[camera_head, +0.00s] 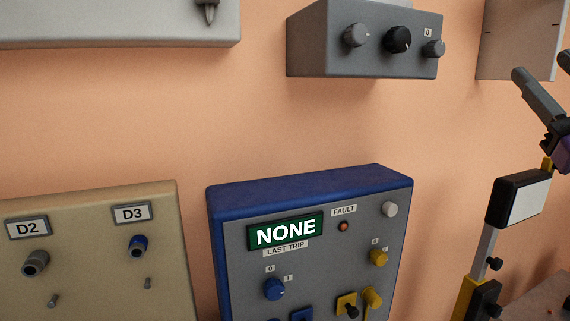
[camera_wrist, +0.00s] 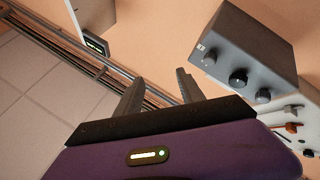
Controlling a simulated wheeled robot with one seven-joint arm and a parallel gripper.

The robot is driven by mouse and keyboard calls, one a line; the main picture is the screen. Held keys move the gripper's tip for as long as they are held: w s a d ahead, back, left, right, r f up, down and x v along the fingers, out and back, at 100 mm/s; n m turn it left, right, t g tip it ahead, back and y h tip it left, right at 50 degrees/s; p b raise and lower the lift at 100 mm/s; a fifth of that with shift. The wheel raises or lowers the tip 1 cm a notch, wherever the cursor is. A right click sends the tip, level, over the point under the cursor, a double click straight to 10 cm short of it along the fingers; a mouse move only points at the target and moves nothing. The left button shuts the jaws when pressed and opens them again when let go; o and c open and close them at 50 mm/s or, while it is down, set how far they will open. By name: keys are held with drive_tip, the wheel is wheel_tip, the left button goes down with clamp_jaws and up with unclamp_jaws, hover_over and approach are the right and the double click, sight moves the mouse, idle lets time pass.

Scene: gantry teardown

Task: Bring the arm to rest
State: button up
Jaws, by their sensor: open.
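My gripper (camera_wrist: 160,77) is open in the wrist view, its two dark fingers apart with nothing between them. In the head view part of my gripper (camera_head: 540,75) shows at the right edge, raised in front of the wall. Its purple body is mostly cut off there. The fingers appear clear of every panel and box. The rest of my arm is mostly out of view.
A blue-framed panel reading NONE (camera_head: 310,185) and a beige panel (camera_head: 100,270) stand low. A grey knob box (camera_head: 360,60) is on the wall, and it also shows right of the fingers in the wrist view (camera_wrist: 240,40). Pipes (camera_wrist: 75,50) run along the wall's foot.

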drive_tip(key=s+a+f+m+g+h, duration=0.1)
drive_tip(key=s+a+f+m+h, duration=0.2)
drive_tip(key=f, duration=0.7)
drive_tip(key=s+f+m+g+h, duration=0.1)
drive_tip(key=s+f+m+h, duration=0.2)
drive_tip(key=f, duration=0.7)
drive_tip(key=s+a+f+m+g+h, duration=0.15)
drive_tip(key=f+m, duration=0.35)
drive_tip(key=f, duration=0.5)
drive_tip(key=s+a+f+n+g+y, duration=0.1)
drive_tip(key=s+a+f+g+y, duration=0.1)
drive_tip(key=s+a+f, duration=0.2)
drive_tip(key=s+a+f+n+g+y, duration=0.2)
drive_tip(key=s+a+f, duration=0.3)
drive_tip(key=s+f, duration=0.6)
drive_tip(key=s+a+f+n+g+y, duration=0.1)
drive_tip(key=s+a+f+g+y, duration=0.2)
drive_tip(key=s+f, duration=0.4)
drive_tip(key=s+a, duration=0.1)
drive_tip(key=s, duration=0.5)
drive_tip(key=shift+s+a+f+n, duration=0.15)
drive_tip(key=shift+s+f+n, duration=0.15)
drive_tip(key=shift+n, duration=0.1)
